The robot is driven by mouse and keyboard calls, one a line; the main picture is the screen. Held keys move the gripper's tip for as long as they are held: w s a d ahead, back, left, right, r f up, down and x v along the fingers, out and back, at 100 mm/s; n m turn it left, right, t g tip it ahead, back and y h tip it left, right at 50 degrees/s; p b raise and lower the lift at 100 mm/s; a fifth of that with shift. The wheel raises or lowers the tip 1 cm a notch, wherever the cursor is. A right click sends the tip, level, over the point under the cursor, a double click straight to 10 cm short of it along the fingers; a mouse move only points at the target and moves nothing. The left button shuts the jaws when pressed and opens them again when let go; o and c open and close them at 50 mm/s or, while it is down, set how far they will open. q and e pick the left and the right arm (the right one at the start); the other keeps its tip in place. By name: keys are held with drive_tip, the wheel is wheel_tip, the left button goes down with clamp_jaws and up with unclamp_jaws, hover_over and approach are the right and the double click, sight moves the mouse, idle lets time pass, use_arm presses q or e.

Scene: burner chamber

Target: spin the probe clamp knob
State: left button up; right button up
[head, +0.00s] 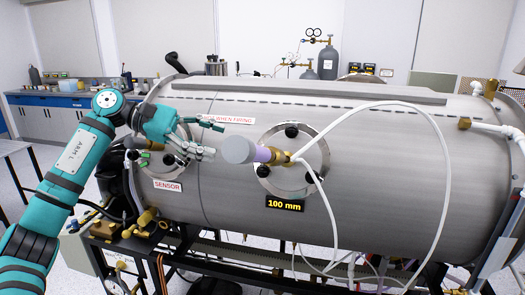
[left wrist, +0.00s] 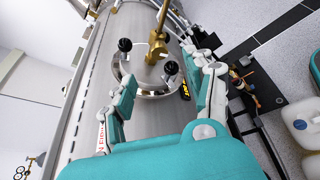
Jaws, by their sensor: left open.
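A round steel port plate (head: 318,148) on the chamber wall carries several black knobs, one at its top (head: 291,132) and one at its lower left (head: 262,171). A brass fitting (head: 281,157) with a lilac and grey cylinder (head: 238,150) sticks out of it. I cannot tell which knob is the probe clamp knob. My left gripper (head: 214,138) is open and empty, left of the grey cylinder. In the left wrist view its spread fingers (left wrist: 158,68) point towards the plate, with two black knobs (left wrist: 124,45) (left wrist: 171,67) and the brass fitting (left wrist: 157,46) ahead of them.
The big steel chamber (head: 385,140) fills the middle. A white hose (head: 446,180) loops in front of its right side. A yellow-on-black "100 mm" label (head: 285,204) is under the port. A second port with a SENSOR label (head: 168,186) is at left, behind my arm.

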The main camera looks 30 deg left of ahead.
sight(263, 171)
use_arm(q)
drive_tip(key=p+x, duration=0.2)
drive_tip(key=x, duration=0.4)
drive_tip(key=p+x, duration=0.2)
drive_tip(key=x, duration=0.3)
drive_tip(key=shift+w+d+f, duration=0.1)
drive_tip(key=shift+w+d, duration=0.1)
drive_tip(key=shift+w, duration=0.2)
drive_tip(key=shift+w+d+f, duration=0.1)
drive_tip(key=shift+c, duration=0.2)
clamp_jaws()
use_arm(e)
drive_tip(key=r, duration=0.5)
drive_tip(key=shift+w, duration=0.25)
